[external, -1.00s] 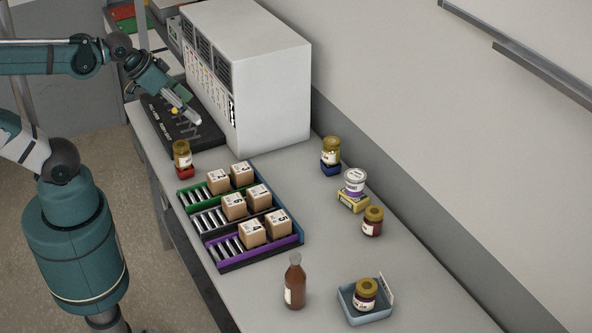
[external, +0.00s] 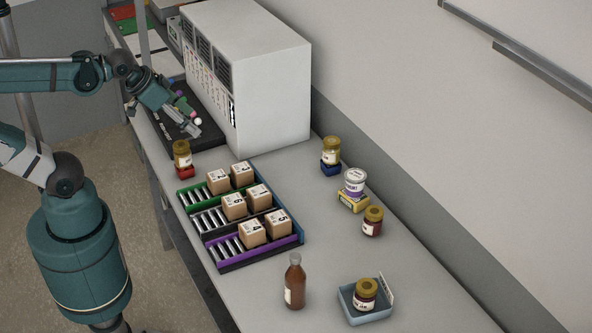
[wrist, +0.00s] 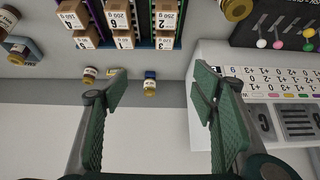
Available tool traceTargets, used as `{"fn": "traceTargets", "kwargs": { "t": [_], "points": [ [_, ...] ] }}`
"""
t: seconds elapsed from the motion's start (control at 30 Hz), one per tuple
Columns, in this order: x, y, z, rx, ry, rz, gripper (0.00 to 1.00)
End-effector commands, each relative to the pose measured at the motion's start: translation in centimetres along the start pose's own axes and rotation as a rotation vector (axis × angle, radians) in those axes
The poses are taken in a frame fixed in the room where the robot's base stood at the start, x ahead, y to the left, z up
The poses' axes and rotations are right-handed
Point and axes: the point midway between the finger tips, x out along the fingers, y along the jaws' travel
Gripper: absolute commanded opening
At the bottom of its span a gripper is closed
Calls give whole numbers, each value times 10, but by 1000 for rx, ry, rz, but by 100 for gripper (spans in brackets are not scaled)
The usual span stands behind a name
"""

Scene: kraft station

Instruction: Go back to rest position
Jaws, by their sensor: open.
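My gripper (external: 188,127) is at the end of my arm at the upper left of the external view. It hangs over the black panel (external: 172,122) in front of the white cabinet, tilted down to the right. In the wrist view my gripper (wrist: 160,92) shows its two green padded fingers wide apart, with nothing between them. Coloured knobs on the black panel show beside my gripper; in the wrist view a pink knob (wrist: 277,44) and others stand at the upper right.
The white cabinet (external: 262,85) stands close to the right of my gripper. A jar on a red block (external: 182,160) stands near the panel. Farther along are a rack of boxes (external: 222,262), several jars, a brown bottle (external: 295,285) and a blue tray (external: 372,316).

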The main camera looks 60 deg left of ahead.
Motion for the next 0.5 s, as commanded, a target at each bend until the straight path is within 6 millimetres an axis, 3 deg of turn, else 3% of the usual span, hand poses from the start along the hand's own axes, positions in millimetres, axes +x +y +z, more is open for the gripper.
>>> {"fn": "traceTargets", "kwargs": {
  "t": [0.03,0.2,0.5],
  "points": [
    [12,0,9,0,0,0,58],
    [30,0,21,0,0,0,58],
    [40,0,29,0,0,0,58]
  ]
}}
